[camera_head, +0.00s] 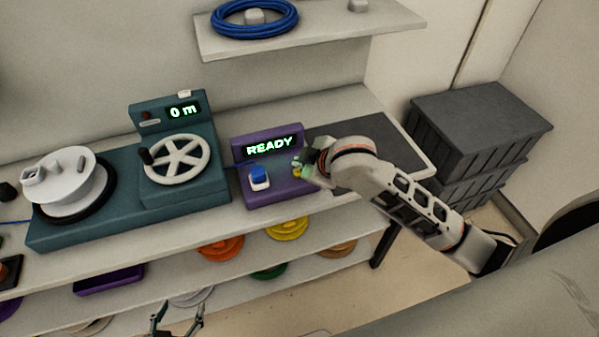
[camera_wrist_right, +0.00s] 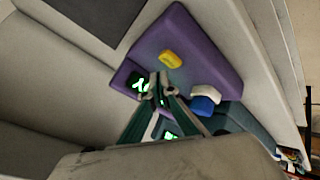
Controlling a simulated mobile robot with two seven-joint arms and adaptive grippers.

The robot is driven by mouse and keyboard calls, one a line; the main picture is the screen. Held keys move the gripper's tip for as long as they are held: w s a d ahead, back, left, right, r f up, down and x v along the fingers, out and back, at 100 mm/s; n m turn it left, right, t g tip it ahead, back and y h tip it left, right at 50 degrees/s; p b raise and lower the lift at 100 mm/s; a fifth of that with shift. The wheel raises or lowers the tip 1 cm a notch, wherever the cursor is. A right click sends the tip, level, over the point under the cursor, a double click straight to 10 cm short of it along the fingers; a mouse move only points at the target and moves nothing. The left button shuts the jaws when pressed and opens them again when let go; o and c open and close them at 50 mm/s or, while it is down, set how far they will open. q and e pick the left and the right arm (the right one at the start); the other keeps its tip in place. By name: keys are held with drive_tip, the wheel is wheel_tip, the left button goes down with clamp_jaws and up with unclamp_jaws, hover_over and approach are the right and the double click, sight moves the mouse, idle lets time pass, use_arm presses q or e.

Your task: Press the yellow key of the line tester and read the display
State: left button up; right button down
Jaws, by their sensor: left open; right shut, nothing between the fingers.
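The line tester (camera_head: 262,190) is a purple unit with an upright back panel on the bench. Its display (camera_head: 271,146) reads "READY" in green. The yellow key (camera_head: 298,174) is partly hidden by my right gripper (camera_head: 299,166), which is shut and empty over the tester's right part. I see no contact, but the height gap is unclear. A blue plug (camera_head: 259,175) sits at the tester's left. My left gripper (camera_head: 178,317) is open and empty at the bottom edge.
A teal winding machine (camera_head: 186,190) with a white handwheel and a "0 m" display stands left of the tester. A dark mat (camera_head: 360,135) lies to the right. A shelf (camera_head: 310,33) with a blue cable coil hangs above. Grey crates (camera_head: 480,125) stand at the right.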

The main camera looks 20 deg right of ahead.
drive_tip(key=shift+f, duration=0.25)
idle(1.3)
drive_tip(key=shift+f+p, duration=0.4)
drive_tip(key=shift+f, duration=0.05)
drive_tip(key=shift+f, duration=0.5)
idle(0.6)
drive_tip(key=shift+r, duration=0.95)
drive_tip(key=shift+r, duration=0.1)
drive_tip(key=shift+r, duration=2.4)
drive_tip(key=shift+s, duration=0.1)
